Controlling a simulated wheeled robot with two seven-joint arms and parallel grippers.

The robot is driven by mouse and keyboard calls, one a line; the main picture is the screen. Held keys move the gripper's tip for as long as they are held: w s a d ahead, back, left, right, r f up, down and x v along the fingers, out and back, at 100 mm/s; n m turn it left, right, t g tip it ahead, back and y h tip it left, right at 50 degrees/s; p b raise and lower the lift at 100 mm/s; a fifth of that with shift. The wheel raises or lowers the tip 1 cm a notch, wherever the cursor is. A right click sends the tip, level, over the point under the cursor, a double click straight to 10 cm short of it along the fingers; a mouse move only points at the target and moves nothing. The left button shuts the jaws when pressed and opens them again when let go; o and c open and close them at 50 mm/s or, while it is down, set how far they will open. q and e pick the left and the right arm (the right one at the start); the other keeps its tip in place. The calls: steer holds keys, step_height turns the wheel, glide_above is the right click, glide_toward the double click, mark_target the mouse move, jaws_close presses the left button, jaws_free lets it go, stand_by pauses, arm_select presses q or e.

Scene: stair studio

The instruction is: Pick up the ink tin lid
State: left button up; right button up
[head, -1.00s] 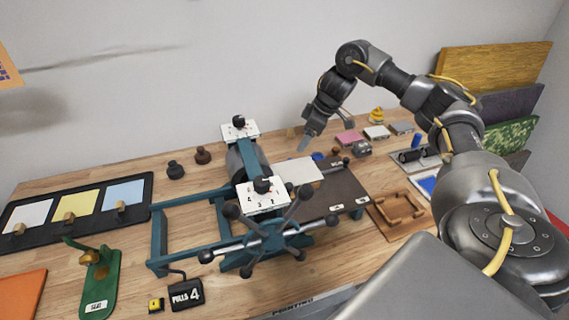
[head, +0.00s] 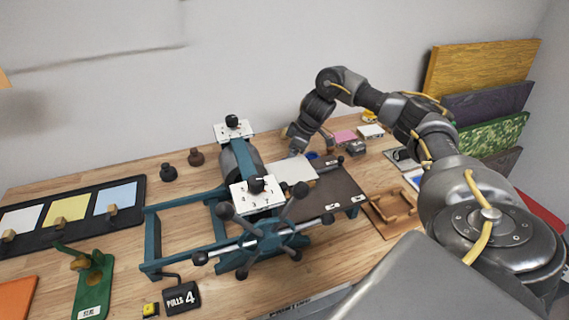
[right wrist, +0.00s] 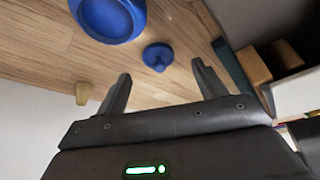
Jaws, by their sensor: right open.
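The ink tin lid is a small blue disc with a knob (right wrist: 158,57). In the right wrist view it lies on the wooden table, just ahead of the gap between my fingertips. The open blue ink tin (right wrist: 108,18) stands beside it to the left; it also shows in the head view (head: 312,155). My right gripper (right wrist: 161,72) is open, with nothing between its fingers. In the head view the right gripper (head: 295,148) points down behind the press, left of the tin. I cannot make out the lid there. My left gripper is not in view.
The teal press (head: 240,160) with its spoked wheel stands close in front of the gripper. The press edge (right wrist: 232,68) rises right of the lid in the wrist view. A small wooden piece (right wrist: 83,92) is at the left. Pink and white blocks (head: 345,136) lie farther right.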

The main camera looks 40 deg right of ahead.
steer(key=x, duration=0.3)
steer(key=shift+w+f, duration=0.15)
steer(key=shift+f, duration=0.25)
steer(key=c, duration=1)
step_height(320, 180, up, 10)
steer(key=shift+r, duration=0.15)
steer(key=shift+c, duration=0.2)
